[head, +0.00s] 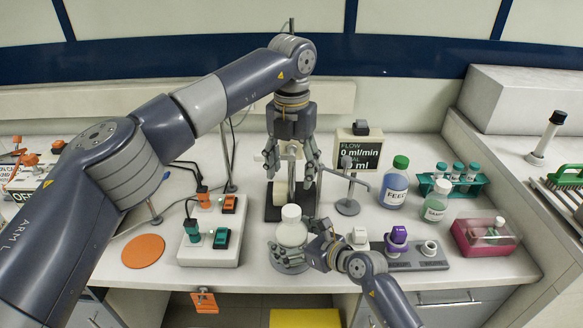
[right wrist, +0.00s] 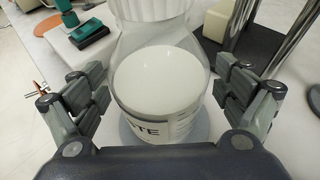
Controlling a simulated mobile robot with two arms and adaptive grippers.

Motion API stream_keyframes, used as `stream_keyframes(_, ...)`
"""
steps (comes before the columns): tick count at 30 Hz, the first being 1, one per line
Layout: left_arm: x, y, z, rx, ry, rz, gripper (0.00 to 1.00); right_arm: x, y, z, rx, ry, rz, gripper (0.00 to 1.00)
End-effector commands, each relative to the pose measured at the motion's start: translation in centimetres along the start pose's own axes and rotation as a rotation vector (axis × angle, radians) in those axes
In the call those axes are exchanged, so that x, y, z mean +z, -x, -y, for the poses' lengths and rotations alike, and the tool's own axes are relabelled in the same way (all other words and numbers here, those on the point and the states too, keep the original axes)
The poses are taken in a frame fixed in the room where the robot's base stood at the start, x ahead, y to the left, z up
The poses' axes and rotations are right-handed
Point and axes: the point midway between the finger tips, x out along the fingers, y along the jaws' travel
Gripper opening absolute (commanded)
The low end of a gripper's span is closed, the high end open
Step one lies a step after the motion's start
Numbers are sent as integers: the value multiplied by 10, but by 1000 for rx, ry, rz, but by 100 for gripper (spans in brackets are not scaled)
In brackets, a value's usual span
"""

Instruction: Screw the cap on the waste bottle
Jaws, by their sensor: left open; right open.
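The waste bottle (head: 291,235) is a clear round bottle standing near the front edge of the bench, with white contents and a label partly reading "TE" in the right wrist view (right wrist: 160,85). A white ribbed cap (head: 291,212) is on its neck; it also shows at the top of the right wrist view (right wrist: 155,8). I cannot tell how tight it is. My left gripper (head: 291,178) is open and empty, pointing down above the cap. My right gripper (head: 293,256) is open low at the bottle's front, its fingers on both sides of the body with visible gaps.
Behind stand a column setup with a dark base (head: 276,213) and a flow display (head: 358,152). A switch box (head: 208,250) and orange disc (head: 143,251) lie left. Right are a feed bottle (head: 395,186), tube rack (head: 460,185), grey cap block (head: 430,265) and pink box (head: 482,243).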

Motion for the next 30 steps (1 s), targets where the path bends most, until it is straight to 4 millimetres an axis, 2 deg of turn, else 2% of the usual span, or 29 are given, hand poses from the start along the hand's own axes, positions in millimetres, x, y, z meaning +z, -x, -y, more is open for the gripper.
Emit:
stream_keyframes(5,0,0,0,0,0,0,60,0,8,0,-1,1,1,93)
stream_keyframes(8,0,0,0,0,0,0,60,-1,22,1,-1,2,0,93)
stream_keyframes(21,0,0,0,0,0,0,60,-1,104,0,0,0,-1,93)
stream_keyframes(25,0,0,0,0,0,0,60,-1,116,0,-1,0,-1,93)
stream_keyframes(30,0,0,0,0,0,0,60,0,120,0,0,0,-1,93)
